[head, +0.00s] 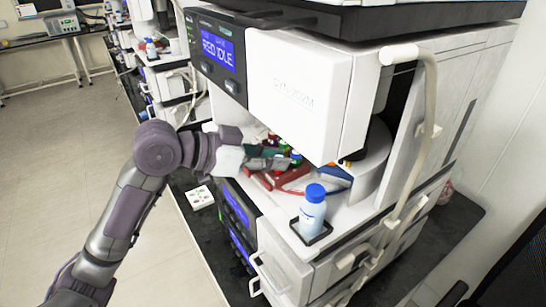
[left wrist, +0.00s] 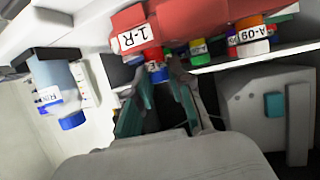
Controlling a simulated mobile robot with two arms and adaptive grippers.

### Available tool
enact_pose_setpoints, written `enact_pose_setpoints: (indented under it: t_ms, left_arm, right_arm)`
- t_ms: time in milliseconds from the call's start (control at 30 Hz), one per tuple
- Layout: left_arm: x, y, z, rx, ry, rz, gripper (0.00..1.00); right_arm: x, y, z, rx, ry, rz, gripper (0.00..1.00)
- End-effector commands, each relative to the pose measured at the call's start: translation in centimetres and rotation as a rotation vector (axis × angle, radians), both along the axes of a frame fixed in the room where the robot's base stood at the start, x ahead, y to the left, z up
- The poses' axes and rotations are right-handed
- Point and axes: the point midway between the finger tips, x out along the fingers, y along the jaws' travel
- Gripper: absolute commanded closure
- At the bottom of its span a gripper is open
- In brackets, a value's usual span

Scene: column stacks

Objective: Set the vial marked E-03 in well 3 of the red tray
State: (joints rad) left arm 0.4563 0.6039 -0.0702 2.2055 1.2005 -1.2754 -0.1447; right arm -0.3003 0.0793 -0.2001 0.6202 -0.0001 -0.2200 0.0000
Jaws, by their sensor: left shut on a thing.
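The red tray (head: 293,181) sits inside the bay under the white housing. In the left wrist view, which is upside down, its red edge (left wrist: 180,18) carries a label reading "1-R". My left gripper (head: 279,161) reaches into the bay over the tray. My right gripper is out of view.
A blue-capped bottle (head: 313,207) stands in a small black holder on the ledge in front. A pale hose (head: 428,100) runs down the right side. A blue tray (head: 335,180) lies right of the red one.

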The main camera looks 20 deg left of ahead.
Motion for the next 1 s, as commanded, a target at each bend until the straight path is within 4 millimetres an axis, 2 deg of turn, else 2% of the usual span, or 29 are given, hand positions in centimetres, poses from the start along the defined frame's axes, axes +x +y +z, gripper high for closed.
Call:
enact_pose_setpoints:
  t_ms: [133,167,300,333,733,1000]
  left_arm:
    - [0.0,0.0,0.0,0.000,0.000,0.000,0.97]
    - [0.0,0.0,0.0,0.000,0.000,0.000,0.76]
    - [0.0,0.0,0.0,0.000,0.000,0.000,0.53]
    - [0.0,0.0,0.0,0.000,0.000,0.000,0.50]
    - [-0.4,0.6,0.3,0.001,0.000,0.001,0.50]
    - [-3.6,4.3,2.2,0.006,0.000,0.004,0.50]
  right_arm:
    - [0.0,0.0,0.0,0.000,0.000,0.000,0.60]
    - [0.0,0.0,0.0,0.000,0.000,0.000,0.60]
    - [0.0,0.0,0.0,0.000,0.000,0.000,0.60]
    - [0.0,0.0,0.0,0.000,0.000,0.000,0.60]
    - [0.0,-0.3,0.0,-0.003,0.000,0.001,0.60]
    - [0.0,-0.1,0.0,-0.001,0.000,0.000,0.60]
